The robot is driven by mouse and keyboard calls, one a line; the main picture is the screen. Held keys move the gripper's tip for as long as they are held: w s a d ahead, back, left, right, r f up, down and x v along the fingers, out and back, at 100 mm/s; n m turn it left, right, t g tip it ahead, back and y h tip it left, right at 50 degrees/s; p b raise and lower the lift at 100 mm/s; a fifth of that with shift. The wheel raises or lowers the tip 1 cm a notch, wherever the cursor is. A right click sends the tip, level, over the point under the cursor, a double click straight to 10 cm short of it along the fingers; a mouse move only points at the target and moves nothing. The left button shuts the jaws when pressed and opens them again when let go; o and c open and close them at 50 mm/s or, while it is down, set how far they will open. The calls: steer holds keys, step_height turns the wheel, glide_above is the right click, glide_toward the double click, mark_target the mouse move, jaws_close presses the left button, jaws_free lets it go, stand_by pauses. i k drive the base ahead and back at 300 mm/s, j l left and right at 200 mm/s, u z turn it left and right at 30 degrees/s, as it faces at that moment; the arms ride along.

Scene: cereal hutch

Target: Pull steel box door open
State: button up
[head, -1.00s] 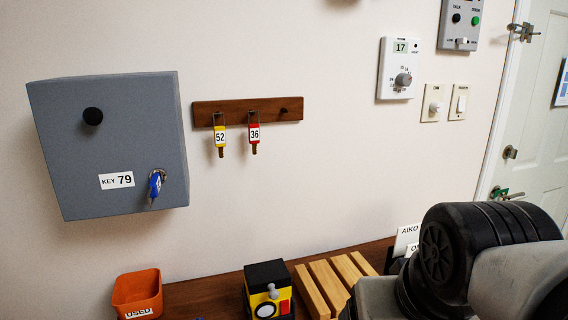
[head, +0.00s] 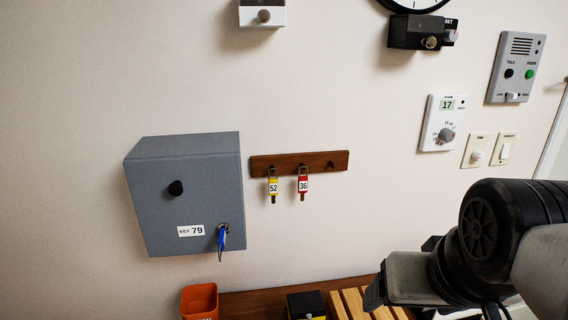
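The grey steel box (head: 150,215) hangs on the wall at the left, its door (head: 205,205) shut. A round black knob (head: 175,188) is on the door's upper left part. A blue key (head: 221,240) sits in the lock at the door's lower right, beside a "KEY 79" label (head: 191,231). My arm reaches in from the right edge. My gripper (head: 372,296) shows in part at the lower right, well to the right of the box and touching nothing visible. Its fingers are too hidden to tell their opening.
A wooden rack (head: 300,162) holds a yellow tag 52 (head: 273,186) and a red tag 36 (head: 303,184). An orange bin (head: 200,301) and a slatted wooden rack (head: 350,303) stand on the shelf below. The wall between the box and my arm holds only the key rack.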

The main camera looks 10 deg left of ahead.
mark_target(180, 204)
steer(key=k+j+u, duration=0.1)
steer(key=j+u, duration=0.2)
steer(key=u, duration=0.2)
steer(key=j+u, duration=0.3)
steer(key=u, duration=0.2)
